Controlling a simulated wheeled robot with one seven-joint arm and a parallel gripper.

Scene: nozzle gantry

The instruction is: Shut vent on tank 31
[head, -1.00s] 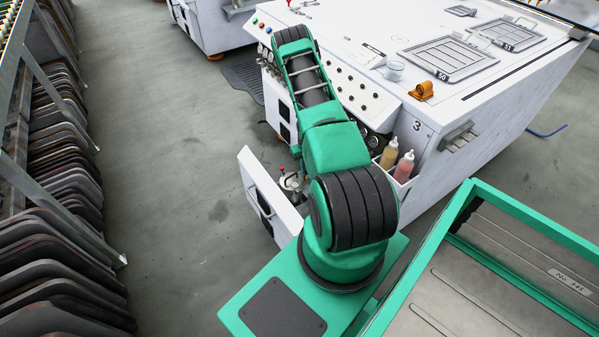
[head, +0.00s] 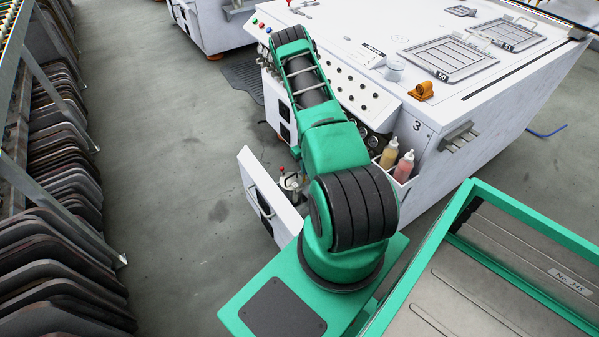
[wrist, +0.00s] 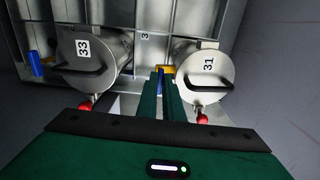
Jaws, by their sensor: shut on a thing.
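Tank 31 (wrist: 210,82) is a silver cylinder with a black handle in the wrist view, right of centre. A small blue lever (wrist: 161,78) with a yellow part (wrist: 167,69) is just left of it. My gripper (wrist: 163,82) has green fingers closed on the blue lever, which shows between them. The fingers partly hide the lever, and its exact angle is hard to tell. In the head view my arm hides the gripper and tank.
Tank 33 (wrist: 80,66) stands to the left, with its own blue lever (wrist: 36,63). Red knobs (wrist: 202,118) sit near the tanks. A white cabinet door (head: 268,195) stands open beside my arm. Sauce-type bottles (head: 403,167) sit at the cabinet's side.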

